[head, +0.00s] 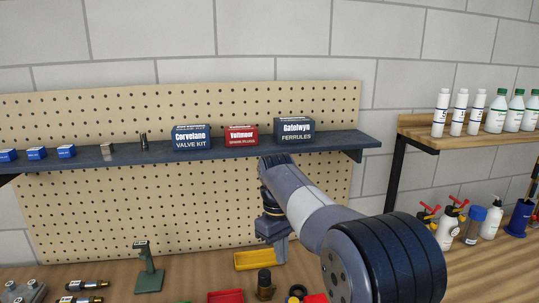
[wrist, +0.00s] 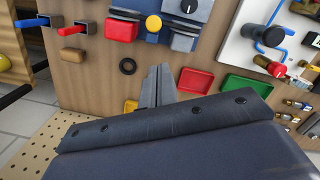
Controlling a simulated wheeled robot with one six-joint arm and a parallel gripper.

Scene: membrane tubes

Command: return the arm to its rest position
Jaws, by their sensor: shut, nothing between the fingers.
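My arm reaches in from the lower right of the head view, with its elbow just below the shelf and its wrist hanging down. My gripper (head: 281,251) points down over the bench, beside the right end of a yellow tray (head: 252,261). In the wrist view the two grey fingers of my gripper (wrist: 157,86) are together with nothing between them. The dark body of the gripper fills the lower part of that view.
A dark shelf (head: 222,150) with boxes runs across the pegboard (head: 110,215), close above my arm. A wooden shelf (head: 420,141) with bottles stands at right. The bench holds a green stand (head: 149,272), small trays and fittings. A green tray (wrist: 245,87) also shows.

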